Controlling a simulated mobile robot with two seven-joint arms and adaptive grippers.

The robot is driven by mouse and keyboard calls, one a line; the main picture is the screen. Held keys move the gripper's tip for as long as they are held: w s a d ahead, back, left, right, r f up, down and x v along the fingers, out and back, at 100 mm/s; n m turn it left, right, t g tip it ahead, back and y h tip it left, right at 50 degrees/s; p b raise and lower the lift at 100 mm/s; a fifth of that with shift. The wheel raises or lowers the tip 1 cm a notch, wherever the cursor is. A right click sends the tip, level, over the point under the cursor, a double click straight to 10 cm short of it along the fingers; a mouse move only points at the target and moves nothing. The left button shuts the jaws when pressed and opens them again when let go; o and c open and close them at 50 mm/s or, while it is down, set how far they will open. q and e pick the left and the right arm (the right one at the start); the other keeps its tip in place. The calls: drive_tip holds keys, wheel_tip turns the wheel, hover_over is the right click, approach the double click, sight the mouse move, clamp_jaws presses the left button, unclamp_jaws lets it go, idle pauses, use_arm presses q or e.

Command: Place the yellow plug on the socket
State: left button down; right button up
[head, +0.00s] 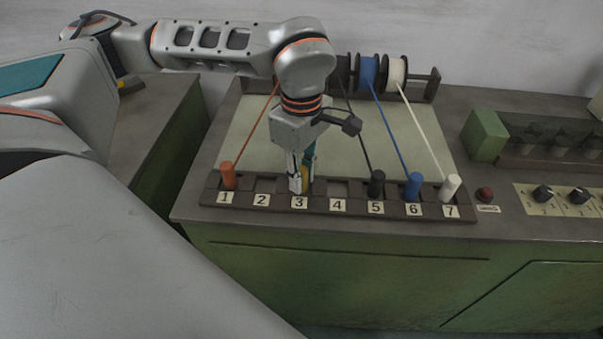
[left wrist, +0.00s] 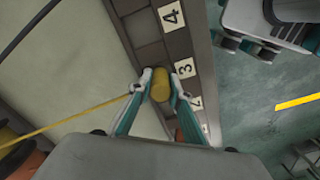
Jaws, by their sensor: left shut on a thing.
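My left gripper (head: 301,182) is shut on the yellow plug (head: 305,178), which is mostly hidden behind the fingers in the head view. In the left wrist view the gripper (left wrist: 162,78) has one finger on each side of the yellow plug (left wrist: 160,88). The dark socket strip (head: 337,205) carries number labels 1 to 7. The plug is over or at the socket labelled 3 (head: 299,203). I cannot tell whether its lower end is seated. A yellow cord (left wrist: 80,115) runs from the plug towards a spool. My right gripper is not in view.
An orange plug (head: 228,176) stands at 1, a black plug (head: 376,184) at 5, a blue plug (head: 413,187) at 6 and a white plug (head: 451,188) at 7. Spools (head: 368,72) stand behind. Sockets 2 and 4 look empty. A red button (head: 485,194) is to the right.

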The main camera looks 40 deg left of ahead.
sight(301, 170)
use_arm(q)
drive_tip(key=c, duration=2)
unclamp_jaws()
drive_tip(key=shift+f, duration=0.1)
drive_tip(key=shift+o, duration=0.6)
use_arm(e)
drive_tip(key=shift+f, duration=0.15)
use_arm(q)
wheel_tip(301, 170, up, 12)
drive_tip(key=shift+f+p, duration=0.25)
drive_tip(key=shift+p, duration=0.65)
drive_tip(key=shift+r, duration=0.45)
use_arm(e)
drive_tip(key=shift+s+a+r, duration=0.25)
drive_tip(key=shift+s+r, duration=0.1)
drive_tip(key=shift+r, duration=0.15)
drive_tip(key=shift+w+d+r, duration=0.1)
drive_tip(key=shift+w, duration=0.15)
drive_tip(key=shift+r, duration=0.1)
